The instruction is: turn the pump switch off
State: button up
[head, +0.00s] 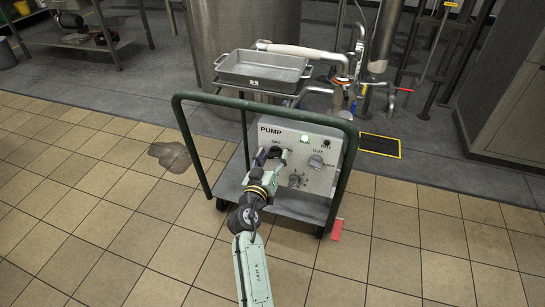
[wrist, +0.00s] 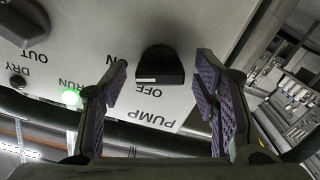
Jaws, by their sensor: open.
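The pump switch, a black knob (wrist: 160,62) with a white mark, sits on the pale panel marked PUMP (head: 270,130). OFF and ON labels are beside it in the wrist view, where the lettering is upside down. I cannot tell which label the mark points to. The green RUN lamp (head: 305,138) is lit; it also shows in the wrist view (wrist: 70,97). My gripper (head: 270,154) is at the panel and hides the switch in the head view. In the wrist view my gripper (wrist: 161,75) is open, its fingers on either side of the knob, with visible gaps.
An OUT knob (head: 316,161) and a dark DRY lamp (head: 327,143) are right of the switch. A large steel vessel (head: 215,30) and pipes stand behind. A wet patch (head: 170,155) marks the floor.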

jog(key=shift+c, duration=0.2)
jog(key=c, duration=1.1)
jog(key=shift+n, duration=0.4)
jog(key=n, duration=0.5)
jog(key=shift+n+p, duration=0.35)
jog(key=shift+n, duration=0.05)
jog(key=n+p, duration=0.1)
jog(key=n, duration=0.2)
jog(key=shift+a, duration=0.1)
jog(key=shift+f+n+p, duration=0.1)
jog(key=shift+n+p, duration=0.5)
jog(key=shift+n, duration=1.5)
